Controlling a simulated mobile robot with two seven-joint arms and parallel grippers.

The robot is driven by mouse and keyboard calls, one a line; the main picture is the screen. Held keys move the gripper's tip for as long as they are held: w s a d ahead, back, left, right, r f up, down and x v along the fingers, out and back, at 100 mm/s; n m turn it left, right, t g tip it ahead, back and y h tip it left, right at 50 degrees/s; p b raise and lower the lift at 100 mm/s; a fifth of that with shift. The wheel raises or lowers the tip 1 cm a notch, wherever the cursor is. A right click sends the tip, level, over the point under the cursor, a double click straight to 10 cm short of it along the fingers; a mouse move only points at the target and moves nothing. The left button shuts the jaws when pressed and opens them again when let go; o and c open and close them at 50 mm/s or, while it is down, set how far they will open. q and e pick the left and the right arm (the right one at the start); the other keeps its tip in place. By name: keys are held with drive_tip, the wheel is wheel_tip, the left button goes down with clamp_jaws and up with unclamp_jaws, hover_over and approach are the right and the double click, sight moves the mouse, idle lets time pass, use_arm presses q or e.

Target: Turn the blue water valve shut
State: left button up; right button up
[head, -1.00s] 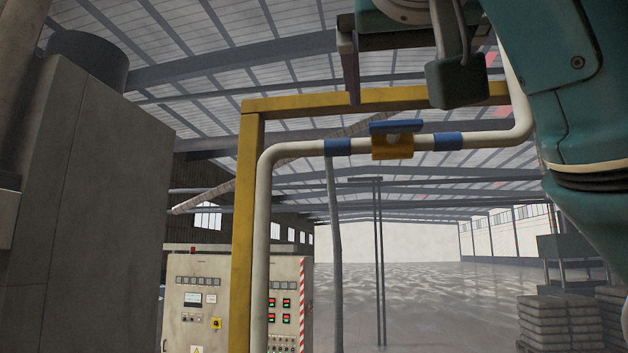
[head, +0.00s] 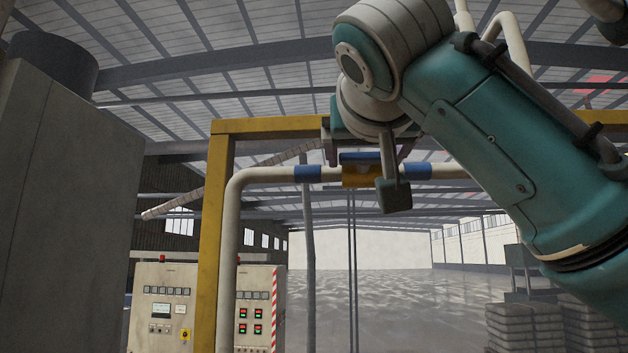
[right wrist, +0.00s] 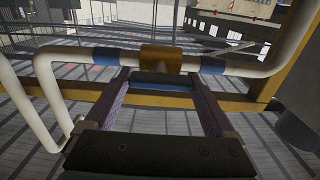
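The water valve has a flat blue handle (head: 360,157) above a yellow body (head: 360,177). The handle lies along the white pipe (head: 262,174), between two blue bands. My right gripper (head: 366,155) is at the valve, with its fingers spread and partly hidden by my arm. In the right wrist view, the open fingers (right wrist: 160,77) stand on either side of the blue handle (right wrist: 164,87), with the yellow body (right wrist: 161,56) just beyond. A gap shows between each finger and the handle; contact is not visible. My left gripper is out of view.
A yellow frame (head: 216,200) stands around the pipe, its top beam behind the valve. A grey cabinet (head: 62,200) fills the left side. A control panel (head: 165,305) stands lower left, and stacked blocks (head: 520,328) lie lower right. The floor beyond is open.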

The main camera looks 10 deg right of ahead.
drive_tip(key=c, duration=0.9)
drive_tip(key=shift+f+m+b, duration=0.2)
drive_tip(key=shift+m+b, duration=0.3)
drive_tip(key=shift+b, duration=0.45)
drive_tip(key=m+b, duration=0.3)
drive_tip(key=b, duration=0.1)
drive_tip(key=shift+f, duration=0.1)
drive_tip(key=shift+s+m+b, duration=0.1)
drive_tip(key=shift+m+b, duration=0.6)
drive_tip(key=shift+m, duration=0.3)
drive_tip(key=m+b, duration=0.1)
drive_tip(key=m, duration=0.1)
drive_tip(key=shift+m, duration=0.3)
drive_tip(key=m+b, duration=0.1)
drive_tip(key=m, duration=0.1)
drive_tip(key=shift+d+m, duration=0.1)
drive_tip(key=shift+m, duration=0.3)
drive_tip(key=m+b, duration=0.1)
drive_tip(key=m, duration=0.3)
drive_tip(key=shift+d, duration=0.1)
drive_tip(key=shift+m+b, duration=0.4)
drive_tip(key=shift+m, duration=0.9)
drive_tip(key=shift+d, duration=0.1)
